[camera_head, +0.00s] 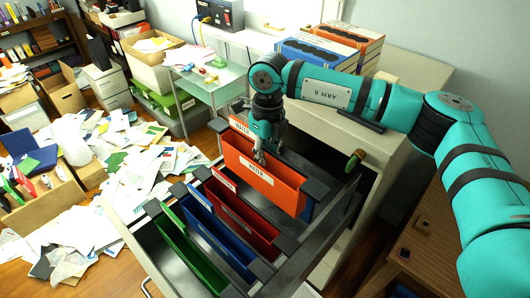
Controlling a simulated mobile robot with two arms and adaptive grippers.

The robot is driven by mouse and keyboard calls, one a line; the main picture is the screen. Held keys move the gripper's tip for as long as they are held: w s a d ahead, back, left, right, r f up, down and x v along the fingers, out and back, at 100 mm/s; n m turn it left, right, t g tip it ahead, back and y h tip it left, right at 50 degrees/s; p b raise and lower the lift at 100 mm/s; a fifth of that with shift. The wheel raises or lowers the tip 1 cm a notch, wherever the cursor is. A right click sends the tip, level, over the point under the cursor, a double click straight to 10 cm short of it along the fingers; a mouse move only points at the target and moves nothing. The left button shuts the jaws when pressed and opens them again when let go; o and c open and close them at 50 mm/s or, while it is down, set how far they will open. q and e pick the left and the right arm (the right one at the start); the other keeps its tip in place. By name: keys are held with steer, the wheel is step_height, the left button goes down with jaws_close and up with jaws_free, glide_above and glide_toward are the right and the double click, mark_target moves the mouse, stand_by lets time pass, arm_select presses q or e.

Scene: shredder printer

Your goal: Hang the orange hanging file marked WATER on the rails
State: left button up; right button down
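The orange hanging file (262,178) is upright over the open file drawer, with a white label on its front panel. The label's text is too small to read surely. My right gripper (260,154) reaches down from above and is shut on its top edge near the middle. The file's black end pieces lie near the drawer's two side rails; I cannot tell whether they touch. The right rail (331,223) shows bare beyond the files. My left gripper is not in view.
Green (188,252), blue (218,238) and red (245,212) files hang in the drawer in front of the orange one. Another blue edge shows behind it. Papers (130,165) cover the floor at left. Orange and blue boxes (318,52) stand behind my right arm.

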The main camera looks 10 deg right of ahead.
step_height(320, 180, down, 12)
steer(key=b, duration=0.8)
steer(key=shift+r, duration=0.15)
steer(key=c, duration=1.4)
jaws_free()
steer(key=r, duration=1.2)
steer(key=shift+w+d, duration=0.2)
steer(key=shift+d, duration=0.05)
steer(key=shift+r, duration=0.1)
